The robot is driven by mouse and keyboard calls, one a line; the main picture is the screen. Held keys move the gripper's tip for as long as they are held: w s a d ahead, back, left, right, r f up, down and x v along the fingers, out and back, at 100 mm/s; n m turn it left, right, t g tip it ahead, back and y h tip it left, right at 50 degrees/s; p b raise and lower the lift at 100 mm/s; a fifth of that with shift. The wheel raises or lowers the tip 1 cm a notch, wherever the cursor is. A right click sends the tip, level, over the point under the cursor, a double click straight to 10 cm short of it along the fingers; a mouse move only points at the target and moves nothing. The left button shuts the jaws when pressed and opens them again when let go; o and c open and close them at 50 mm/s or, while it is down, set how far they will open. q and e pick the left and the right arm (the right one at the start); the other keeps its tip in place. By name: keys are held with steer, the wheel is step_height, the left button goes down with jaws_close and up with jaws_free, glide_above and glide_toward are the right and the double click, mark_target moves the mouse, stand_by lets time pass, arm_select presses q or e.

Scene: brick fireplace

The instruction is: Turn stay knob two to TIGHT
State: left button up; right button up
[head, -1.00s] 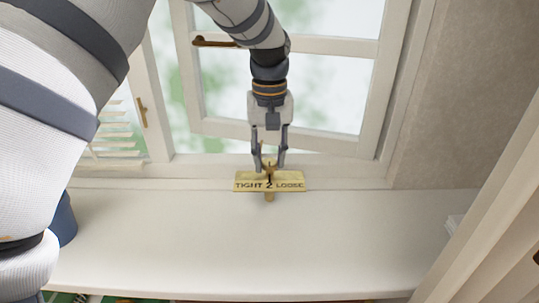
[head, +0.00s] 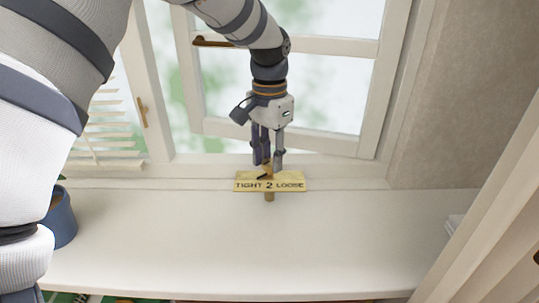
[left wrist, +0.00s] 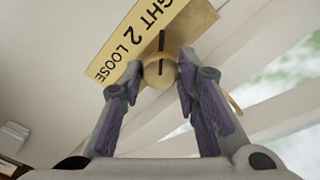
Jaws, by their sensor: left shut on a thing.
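A small brass plate (head: 244,185) reading TIGHT 2 LOOSE stands at the window sill, TIGHT at its left end and LOOSE at its right. Stay knob two (left wrist: 157,72) is a round brass knob with a black pointer line. In the left wrist view the pointer slants off the 2 towards the TIGHT side of the plate (left wrist: 190,22). My left gripper (head: 267,164) reaches down from above, its fingers closed on either side of the knob, and looks twisted. The knob is partly hidden by the fingers in the head view. My right gripper is not in view.
An open white casement window (head: 330,90) with a brown handle (head: 213,41) is behind my arm. The pale sill (head: 300,245) is mostly clear.

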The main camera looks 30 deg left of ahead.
mark_target(269, 162)
arm_select(q)
steer(key=shift+m, duration=0.8)
steer(key=o, duration=1.2)
steer(key=shift+c, duration=0.2)
step_height(269, 162, up, 12)
